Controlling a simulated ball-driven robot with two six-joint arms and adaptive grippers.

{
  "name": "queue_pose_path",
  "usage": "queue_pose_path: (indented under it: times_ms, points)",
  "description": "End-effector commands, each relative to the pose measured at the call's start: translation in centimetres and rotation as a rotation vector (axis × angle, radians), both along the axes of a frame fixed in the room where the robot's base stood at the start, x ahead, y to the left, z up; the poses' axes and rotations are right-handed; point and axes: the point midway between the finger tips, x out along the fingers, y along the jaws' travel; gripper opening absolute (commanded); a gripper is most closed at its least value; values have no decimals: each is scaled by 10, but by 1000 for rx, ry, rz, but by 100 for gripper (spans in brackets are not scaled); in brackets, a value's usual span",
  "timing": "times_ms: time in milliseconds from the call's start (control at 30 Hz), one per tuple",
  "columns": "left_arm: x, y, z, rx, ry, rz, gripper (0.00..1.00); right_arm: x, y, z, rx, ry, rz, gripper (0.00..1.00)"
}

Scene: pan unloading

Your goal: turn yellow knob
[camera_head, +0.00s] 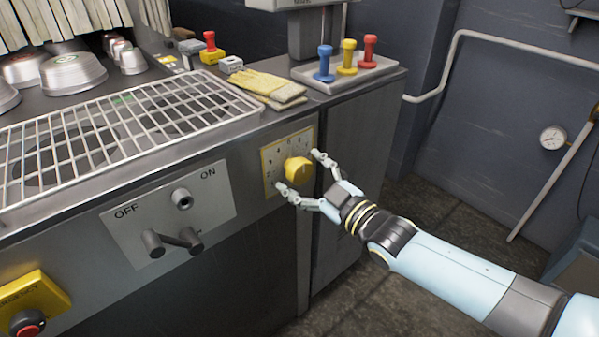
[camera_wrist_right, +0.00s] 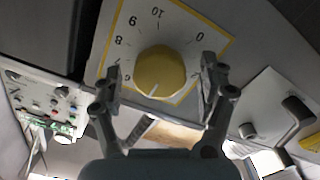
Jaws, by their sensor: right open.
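The yellow knob (camera_head: 298,170) sits on a numbered dial plate (camera_head: 270,168) with a yellow border, on the front of the machine. My right gripper (camera_head: 298,172) is at the knob with its fingers open, one on each side of it. In the right wrist view, the yellow knob (camera_wrist_right: 159,72) lies between the two spread fingertips (camera_wrist_right: 160,78), with visible gaps on both sides. A white mark on the knob points to the lower left in that view. My left gripper is not in view.
An ON/OFF panel (camera_head: 222,199) with a dark lever (camera_head: 176,241) is left of the dial. A yellow box with a red button (camera_head: 27,322) is at lower left. A wire rack (camera_head: 120,125), yellow gloves (camera_head: 265,86) and coloured handles (camera_head: 347,57) are on top. Floor at right is open.

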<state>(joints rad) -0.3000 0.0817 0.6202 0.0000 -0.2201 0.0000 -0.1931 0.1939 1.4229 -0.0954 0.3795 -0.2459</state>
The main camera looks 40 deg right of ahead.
Motion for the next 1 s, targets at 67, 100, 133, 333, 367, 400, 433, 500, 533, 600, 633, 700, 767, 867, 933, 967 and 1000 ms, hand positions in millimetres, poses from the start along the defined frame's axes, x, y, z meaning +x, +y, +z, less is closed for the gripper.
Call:
queue_pose_path:
  times_ms: [67, 100, 133, 333, 367, 400, 433, 500, 533, 600, 633, 700, 767, 867, 933, 967, 1000]
  points:
    - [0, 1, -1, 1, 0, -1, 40, 9, 1, 0, 0, 0, -1, 76]
    - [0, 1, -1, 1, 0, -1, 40, 11, 1, 0, 0, 1, -1, 76]
    - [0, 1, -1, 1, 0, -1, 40, 13, 1, 0, 0, 1, -1, 76]
    - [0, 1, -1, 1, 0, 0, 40, 16, 1, 0, 0, 2, 0, 76]
    - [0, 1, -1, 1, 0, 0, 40, 16, 1, 0, 0, 2, 0, 76]
    - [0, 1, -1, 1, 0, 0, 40, 16, 1, 0, 0, 2, 0, 76]
    - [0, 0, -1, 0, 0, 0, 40, 16, 1, 0, 0, 1, 0, 76]
    - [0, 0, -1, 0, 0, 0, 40, 15, 1, 0, 0, 1, -1, 68]
    - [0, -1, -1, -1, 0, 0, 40, 15, 1, 0, 0, 1, -1, 64]
    - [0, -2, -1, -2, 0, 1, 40, 15, 1, 0, 0, 1, -1, 55]
    - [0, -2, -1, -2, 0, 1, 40, 15, 1, 0, 0, 1, -1, 51]
    - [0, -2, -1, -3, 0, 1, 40, 15, 1, 0, 0, 1, -1, 42]
    - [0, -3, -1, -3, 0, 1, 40, 15, 1, 0, 0, 1, -1, 34]
    - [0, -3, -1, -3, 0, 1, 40, 15, 1, 0, 0, 1, -1, 21]
    - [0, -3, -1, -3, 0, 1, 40, 15, 1, 0, 1, 1, 0, 19]
    - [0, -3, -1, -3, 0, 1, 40, 15, 1, 0, 2, 1, 0, 19]
    - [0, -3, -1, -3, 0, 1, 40, 15, 1, 0, 4, 1, 0, 19]
